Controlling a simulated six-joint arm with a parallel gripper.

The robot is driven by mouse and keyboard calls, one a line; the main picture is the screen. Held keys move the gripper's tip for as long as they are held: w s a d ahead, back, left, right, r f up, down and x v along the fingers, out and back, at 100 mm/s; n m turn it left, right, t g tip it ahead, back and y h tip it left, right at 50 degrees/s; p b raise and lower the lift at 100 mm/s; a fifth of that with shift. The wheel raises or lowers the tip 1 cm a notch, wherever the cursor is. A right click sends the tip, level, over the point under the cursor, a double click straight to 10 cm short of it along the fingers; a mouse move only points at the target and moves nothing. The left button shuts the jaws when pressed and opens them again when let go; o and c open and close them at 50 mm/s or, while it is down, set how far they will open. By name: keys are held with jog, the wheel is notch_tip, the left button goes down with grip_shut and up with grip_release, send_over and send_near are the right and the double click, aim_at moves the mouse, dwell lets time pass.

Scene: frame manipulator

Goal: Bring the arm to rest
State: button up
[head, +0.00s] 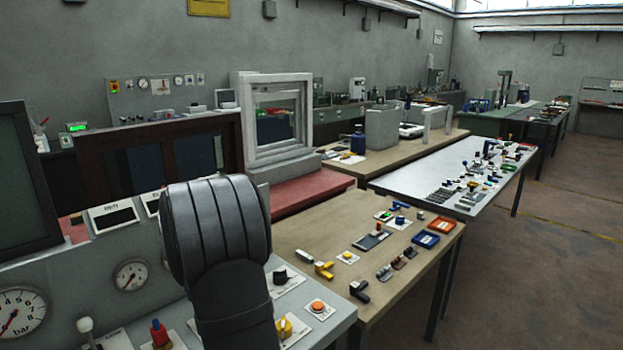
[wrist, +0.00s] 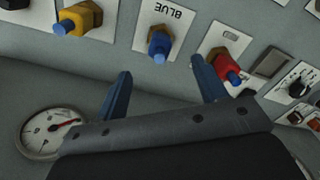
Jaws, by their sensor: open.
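My gripper (wrist: 161,67) shows in the wrist view with its two blue-grey fingers spread wide apart. Nothing is held between them. The fingers are in front of a grey panel (wrist: 215,12) with fittings on white plates. A blue-tipped fitting (wrist: 160,43) on a plate marked BLUE, seen upside down, appears beyond the gap between the fingers. In the head view, my dark arm link stands in front of the panel and bench, and the gripper is hidden.
A round gauge (wrist: 50,133) is at the lower left of the wrist view. In the head view, a wooden table (head: 340,215) with several small parts stands to the right. A metal table (head: 425,180) is behind it. The floor (head: 540,270) at right is clear.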

notch_tip(320, 180, down, 7)
jog(key=shift+f, duration=0.1)
notch_tip(320, 180, up, 7)
jog(key=shift+f, duration=0.1)
dwell(0.3)
jog(key=o, duration=0.8)
jog(key=shift+c, duration=0.2)
jog(key=s+a+r+n, duration=0.5)
jog(key=s+a+n, duration=0.1)
jog(key=s+a, duration=0.7)
jog(key=s+a+r+n, duration=0.4)
jog(key=s+a+n, duration=0.1)
jog(key=s+a, duration=0.8)
notch_tip(320, 180, down, 10)
jog(key=shift+s+a+r, duration=0.15)
jog(key=shift+s, duration=0.05)
